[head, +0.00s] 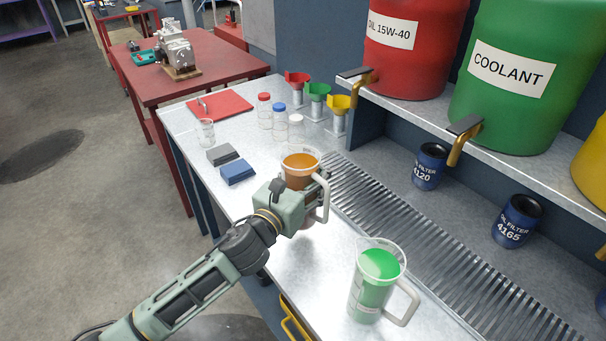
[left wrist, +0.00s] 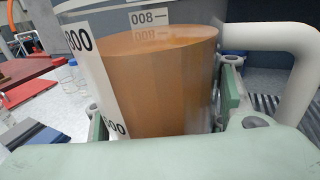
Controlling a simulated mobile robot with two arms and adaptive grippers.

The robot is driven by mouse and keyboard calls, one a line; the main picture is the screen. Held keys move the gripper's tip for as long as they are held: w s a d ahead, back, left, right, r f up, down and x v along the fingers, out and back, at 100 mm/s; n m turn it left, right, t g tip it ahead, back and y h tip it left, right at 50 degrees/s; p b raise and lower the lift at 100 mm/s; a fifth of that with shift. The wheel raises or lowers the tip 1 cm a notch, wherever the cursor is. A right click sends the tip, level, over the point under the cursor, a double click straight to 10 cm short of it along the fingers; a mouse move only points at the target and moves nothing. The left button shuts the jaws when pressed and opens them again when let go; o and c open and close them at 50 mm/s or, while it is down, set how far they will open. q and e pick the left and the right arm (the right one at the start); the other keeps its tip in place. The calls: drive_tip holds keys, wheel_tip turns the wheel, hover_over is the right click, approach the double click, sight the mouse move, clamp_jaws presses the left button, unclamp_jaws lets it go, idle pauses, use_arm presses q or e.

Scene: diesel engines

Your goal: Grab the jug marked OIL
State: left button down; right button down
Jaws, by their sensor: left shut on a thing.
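A clear jug of amber-brown liquid (head: 299,172) with a white handle is at the middle of the grey workbench (head: 190,150). My left gripper (head: 305,188) is shut around its body, with the handle to the right. In the left wrist view the jug (left wrist: 160,85) fills the space between the fingers, and a white scale strip with numbers shows. No OIL mark is readable on it. I cannot tell whether its base touches the bench. A second jug, with green liquid (head: 371,285), stands upright at the front right. My right gripper is not in view.
A slatted metal drain grate (head: 400,225) runs right of the jugs. A shelf holds a red OIL 15W-40 drum (head: 410,60) and a green COOLANT drum (head: 520,100) with taps.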

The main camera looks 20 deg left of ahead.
use_arm(q)
drive_tip(key=s+d+r, duration=0.3)
drive_tip(key=d+r, duration=0.2)
drive_tip(key=d, duration=0.3)
drive_tip(key=shift+s+r, duration=0.3)
drive_tip(key=shift+s, duration=0.05)
idle(0.5)
